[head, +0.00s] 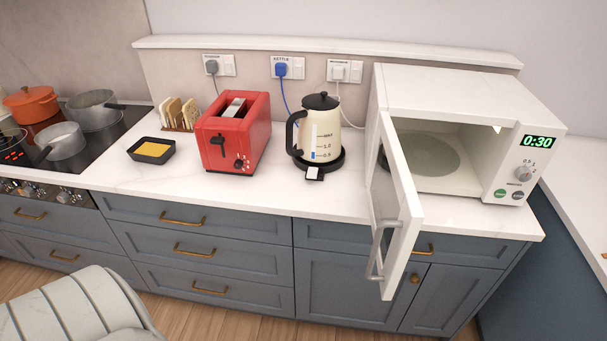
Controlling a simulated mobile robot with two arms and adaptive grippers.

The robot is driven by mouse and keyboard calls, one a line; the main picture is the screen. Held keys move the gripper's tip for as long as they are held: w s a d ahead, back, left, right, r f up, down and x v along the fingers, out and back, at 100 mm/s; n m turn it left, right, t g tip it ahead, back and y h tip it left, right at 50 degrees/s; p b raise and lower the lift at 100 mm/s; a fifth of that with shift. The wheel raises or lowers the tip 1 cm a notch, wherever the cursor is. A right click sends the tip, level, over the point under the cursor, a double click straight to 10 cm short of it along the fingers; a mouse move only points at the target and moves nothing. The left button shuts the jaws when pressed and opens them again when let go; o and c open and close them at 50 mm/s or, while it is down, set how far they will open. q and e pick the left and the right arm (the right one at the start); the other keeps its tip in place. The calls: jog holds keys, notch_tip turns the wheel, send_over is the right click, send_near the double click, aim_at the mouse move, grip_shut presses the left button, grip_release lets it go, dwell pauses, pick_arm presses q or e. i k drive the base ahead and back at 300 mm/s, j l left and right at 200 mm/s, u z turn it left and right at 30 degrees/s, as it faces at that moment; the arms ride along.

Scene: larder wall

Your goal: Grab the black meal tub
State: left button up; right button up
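The black meal tub (151,151) sits upright on the white counter, between the hob and the red toaster. It is a small, shallow black tub with flat yellow food inside, and its top looks uncovered. Nothing touches it. Neither of my grippers shows in the head view.
The red toaster (233,133) stands right of the tub, with a toast rack (180,114) behind. Further right are a cream kettle (317,130) and a white microwave (465,137), its door (402,217) open past the counter edge. Pots (62,146) stand on the hob. Counter (185,183) before the toaster is clear.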

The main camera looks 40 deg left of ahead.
aim_at(149, 150)
jog(key=j+u, duration=0.3)
jog(key=u, duration=1.8)
jog(key=i+j+z, duration=0.6)
jog(key=i+j, duration=0.15)
jog(key=j, duration=0.1)
